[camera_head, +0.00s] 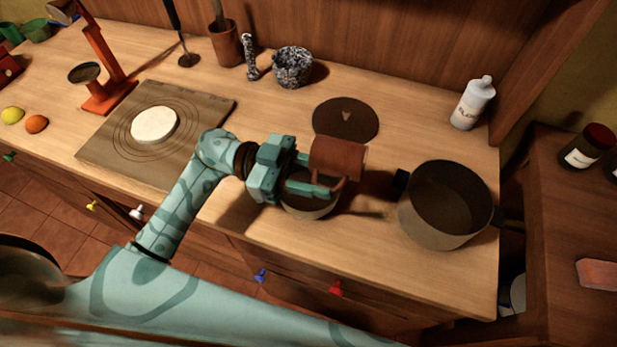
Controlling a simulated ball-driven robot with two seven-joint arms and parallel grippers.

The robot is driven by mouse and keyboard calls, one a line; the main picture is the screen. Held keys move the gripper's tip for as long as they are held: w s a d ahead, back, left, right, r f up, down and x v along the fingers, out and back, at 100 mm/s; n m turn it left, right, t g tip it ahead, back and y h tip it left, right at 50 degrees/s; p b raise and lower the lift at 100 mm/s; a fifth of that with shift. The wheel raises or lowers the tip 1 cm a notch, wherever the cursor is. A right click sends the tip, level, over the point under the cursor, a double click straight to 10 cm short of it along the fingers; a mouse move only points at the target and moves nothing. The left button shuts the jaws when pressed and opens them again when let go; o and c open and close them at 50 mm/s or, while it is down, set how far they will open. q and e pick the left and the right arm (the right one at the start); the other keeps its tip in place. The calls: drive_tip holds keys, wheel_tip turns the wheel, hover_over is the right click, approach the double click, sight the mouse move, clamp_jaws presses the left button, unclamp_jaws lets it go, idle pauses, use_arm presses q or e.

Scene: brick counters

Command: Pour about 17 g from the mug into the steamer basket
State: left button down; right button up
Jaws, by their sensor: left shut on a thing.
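A brown mug (340,154) is held in the air above the counter, tipped over on its side. My left gripper (326,178) is shut on it, with the fingers at its handle side. Directly under the mug and gripper stands a round, light-walled vessel (311,211) with a dark inside, partly covered by my fingers. It may be the steamer basket, but I cannot tell for sure. The mug's contents and any falling stream cannot be made out. My right gripper is not in view.
A deep pot (427,226) with dark handles stands to the right. A dark round mat (346,120) lies behind the mug. A board (108,157) with a white disc (154,125) is at left. A white bottle (472,104) stands at the back right.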

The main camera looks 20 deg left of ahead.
use_arm(q)
drive_tip(key=shift+a+r+h+p, duration=0.15)
drive_tip(key=shift+r+h+p, duration=0.2)
drive_tip(key=shift+r, duration=0.4)
drive_tip(key=shift+a+r+h+p, duration=0.1)
drive_tip(key=shift+r+h+p, duration=0.25)
drive_tip(key=shift+r, duration=0.35)
